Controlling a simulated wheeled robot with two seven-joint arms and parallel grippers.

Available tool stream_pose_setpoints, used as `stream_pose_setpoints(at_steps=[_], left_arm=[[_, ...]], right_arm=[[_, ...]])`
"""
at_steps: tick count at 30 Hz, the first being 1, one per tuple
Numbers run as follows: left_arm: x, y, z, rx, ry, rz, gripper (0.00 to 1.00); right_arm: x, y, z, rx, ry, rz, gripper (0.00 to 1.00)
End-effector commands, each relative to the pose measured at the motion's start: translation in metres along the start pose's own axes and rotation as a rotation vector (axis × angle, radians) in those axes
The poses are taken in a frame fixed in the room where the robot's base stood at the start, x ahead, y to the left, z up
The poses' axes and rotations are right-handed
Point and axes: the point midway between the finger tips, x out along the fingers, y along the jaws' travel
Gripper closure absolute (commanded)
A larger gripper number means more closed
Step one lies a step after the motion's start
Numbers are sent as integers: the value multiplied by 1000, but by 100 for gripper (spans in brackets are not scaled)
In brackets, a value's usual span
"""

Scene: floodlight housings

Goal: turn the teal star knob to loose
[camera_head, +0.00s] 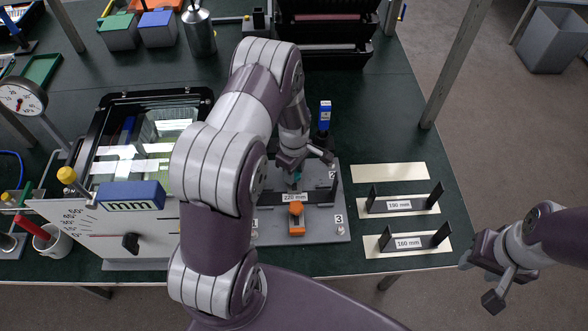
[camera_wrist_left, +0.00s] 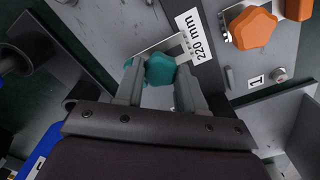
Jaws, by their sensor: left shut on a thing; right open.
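The teal star knob (camera_wrist_left: 160,69) sits between the fingers of my left gripper (camera_wrist_left: 160,82) in the left wrist view. The gripper is shut on it. In the head view only a small bit of the teal knob (camera_head: 297,177) shows beneath my left gripper (camera_head: 292,168), over the grey plate. An orange star knob (camera_head: 296,208) stands in front of it, near the "220 mm" label (camera_head: 294,197). The orange knob also shows in the left wrist view (camera_wrist_left: 252,28). My right gripper (camera_head: 480,280) is open and empty, off the table's right front edge.
The grey plate (camera_head: 325,228) bears numbered corners. Brackets labelled 190 mm (camera_head: 398,205) and 160 mm (camera_head: 407,243) lie to its right. A gauge panel with a blue "mm" block (camera_head: 131,195) stands left of my arm.

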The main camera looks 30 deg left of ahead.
Motion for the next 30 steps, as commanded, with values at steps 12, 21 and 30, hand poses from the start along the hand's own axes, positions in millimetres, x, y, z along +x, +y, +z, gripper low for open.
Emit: stream_pose_setpoints(at_steps=[12,21,30], left_arm=[[-2,1,0,1,1,2,36],[-69,2,-1,1,3,8,36],[-124,1,0,1,1,4,36]], right_arm=[[0,0,0,0,0,0,57],[7,0,1,0,0,0,57],[11,0,1,0,0,0,57]])
